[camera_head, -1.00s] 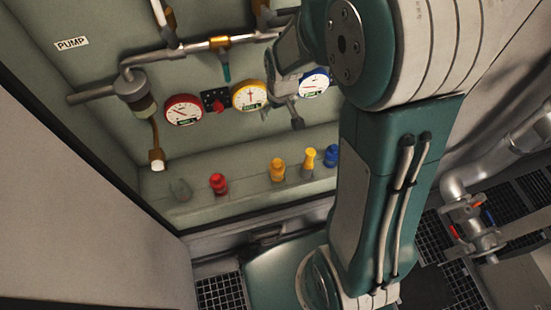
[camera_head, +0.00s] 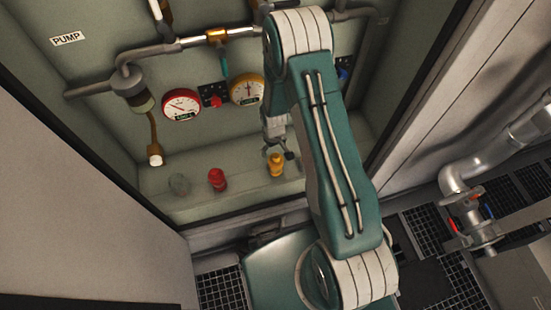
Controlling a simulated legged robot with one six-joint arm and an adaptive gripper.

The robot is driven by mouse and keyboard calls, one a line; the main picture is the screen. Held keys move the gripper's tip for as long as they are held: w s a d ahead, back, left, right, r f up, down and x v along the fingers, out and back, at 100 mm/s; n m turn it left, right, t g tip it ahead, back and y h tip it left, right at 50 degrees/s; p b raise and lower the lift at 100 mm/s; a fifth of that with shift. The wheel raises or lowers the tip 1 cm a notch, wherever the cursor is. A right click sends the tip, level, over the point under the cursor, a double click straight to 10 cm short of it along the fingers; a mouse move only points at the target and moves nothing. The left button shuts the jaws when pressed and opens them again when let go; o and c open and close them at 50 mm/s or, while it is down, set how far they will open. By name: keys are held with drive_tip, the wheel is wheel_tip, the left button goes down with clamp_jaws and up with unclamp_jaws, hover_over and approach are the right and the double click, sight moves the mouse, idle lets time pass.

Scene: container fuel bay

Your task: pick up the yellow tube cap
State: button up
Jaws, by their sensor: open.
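A yellow cap (camera_head: 276,168) stands upright on the ledge of the green panel, to the right of the red cap. I take it for the yellow tube cap. My gripper (camera_head: 279,152) is open, pointing down at the top of this cap, with fingers appearing on either side of its upper end. I cannot tell whether they touch it. My arm covers the ledge further right, where another taller yellow piece and a blue cap stood in the earlier view; both are hidden now.
A red gauge (camera_head: 181,105) and yellow gauge (camera_head: 247,89) are on the wall behind. A hanging brown nozzle (camera_head: 155,153) is at left.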

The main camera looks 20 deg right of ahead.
sight(276, 156)
drive_tip(key=f, duration=0.6)
drive_tip(key=shift+s+d, duration=0.15)
drive_tip(key=shift+s, duration=0.15)
drive_tip(key=c, duration=0.9)
drive_tip(key=shift+c, duration=1.2)
drive_tip(key=shift+s, duration=0.15)
